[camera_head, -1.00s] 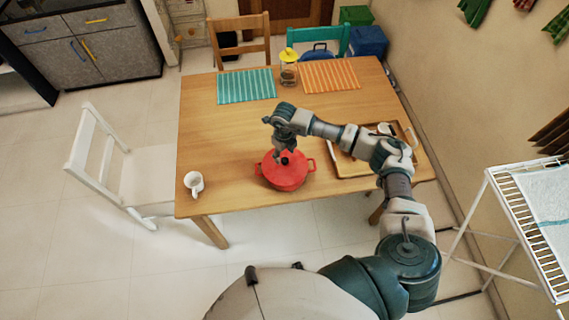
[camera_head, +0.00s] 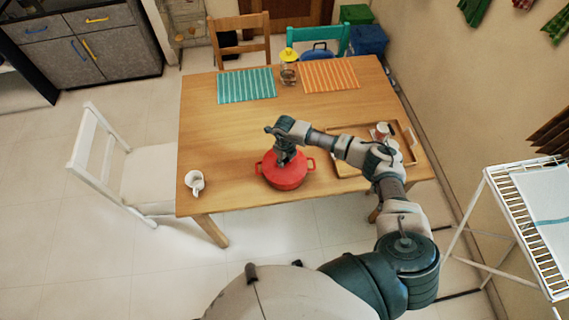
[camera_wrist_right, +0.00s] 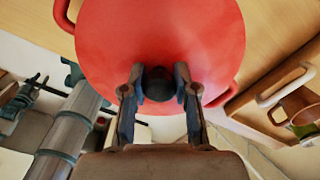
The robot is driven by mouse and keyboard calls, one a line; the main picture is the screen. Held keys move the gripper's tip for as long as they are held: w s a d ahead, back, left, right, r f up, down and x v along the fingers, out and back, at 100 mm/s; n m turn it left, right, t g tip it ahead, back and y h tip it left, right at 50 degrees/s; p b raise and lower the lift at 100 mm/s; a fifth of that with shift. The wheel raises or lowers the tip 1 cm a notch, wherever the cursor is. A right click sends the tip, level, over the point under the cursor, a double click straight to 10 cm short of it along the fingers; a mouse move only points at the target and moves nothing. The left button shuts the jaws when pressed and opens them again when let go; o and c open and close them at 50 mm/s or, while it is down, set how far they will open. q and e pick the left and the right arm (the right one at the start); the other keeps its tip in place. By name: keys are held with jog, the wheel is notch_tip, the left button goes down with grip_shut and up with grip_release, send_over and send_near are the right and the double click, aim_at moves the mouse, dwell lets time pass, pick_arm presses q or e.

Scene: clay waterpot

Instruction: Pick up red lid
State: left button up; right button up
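The red lid (camera_head: 292,179) sits on a red pot (camera_head: 285,185) near the table's front edge; the pot's handles stick out at the sides. In the right wrist view the lid (camera_wrist_right: 160,40) fills the upper middle, with its dark round knob (camera_wrist_right: 158,84) at the centre. My right gripper (camera_head: 285,160) is just above the lid, pointing down. In the right wrist view its two fingers (camera_wrist_right: 158,90) stand apart, one on each side of the knob. Small gaps seem to show between fingers and knob. My left gripper is not in view.
A white cup (camera_head: 194,182) stands left of the pot. A wooden tray (camera_head: 345,168) with cups lies to the right, under my right forearm. A glass jar with yellow lid (camera_head: 288,70) and two placemats (camera_head: 246,85) lie at the back. The table's left middle is clear.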

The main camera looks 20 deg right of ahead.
grip_shut()
